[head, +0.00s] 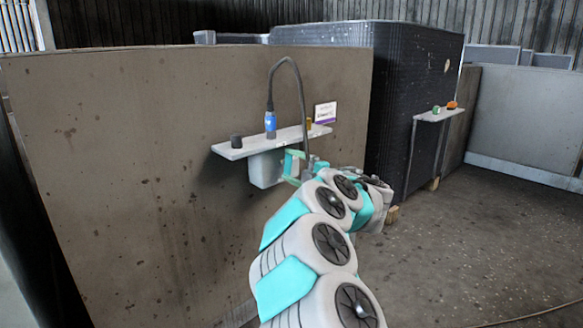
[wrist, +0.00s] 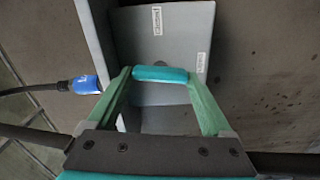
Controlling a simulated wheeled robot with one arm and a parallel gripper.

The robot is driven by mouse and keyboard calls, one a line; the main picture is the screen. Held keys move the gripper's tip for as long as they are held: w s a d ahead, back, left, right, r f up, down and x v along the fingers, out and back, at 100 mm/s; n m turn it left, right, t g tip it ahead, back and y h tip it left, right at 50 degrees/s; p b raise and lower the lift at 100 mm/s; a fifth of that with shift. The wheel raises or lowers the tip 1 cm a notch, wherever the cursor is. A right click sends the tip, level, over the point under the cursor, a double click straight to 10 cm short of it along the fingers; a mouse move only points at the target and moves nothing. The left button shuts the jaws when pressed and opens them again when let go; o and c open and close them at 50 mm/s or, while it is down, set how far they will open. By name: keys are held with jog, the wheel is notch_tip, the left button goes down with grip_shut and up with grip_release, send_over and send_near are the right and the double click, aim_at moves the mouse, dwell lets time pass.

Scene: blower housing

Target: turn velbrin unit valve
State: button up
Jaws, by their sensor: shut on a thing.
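The valve shows in the wrist view as a short teal bar handle (wrist: 160,74) in front of a grey box (wrist: 178,35) with small white labels. My gripper's two green fingers close on the bar's two ends, one at each side. In the head view my gripper (head: 294,165) is at the right side of the grey box (head: 265,170) under a wall shelf. There the valve handle is hard to tell from my gripper and arm. The valve's stem is hidden.
The shelf (head: 235,149) carries a black knob (head: 236,141), a blue connector (head: 270,124) with a looping black cable, and a yellowish piece. A sign (head: 325,112) is on the brown panel (head: 110,130). A dark ribbed block (head: 410,90) and another shelf (head: 433,117) stand right. The right floor is open.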

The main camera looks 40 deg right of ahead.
jog(key=shift+f, duration=0.1)
jog(key=o, duration=1.1)
jog(key=shift+o, duration=0.2)
jog(key=s, duration=0.8)
jog(key=shift+d+p, duration=0.3)
jog(key=shift+p, duration=0.15)
jog(key=shift+w, duration=0.15)
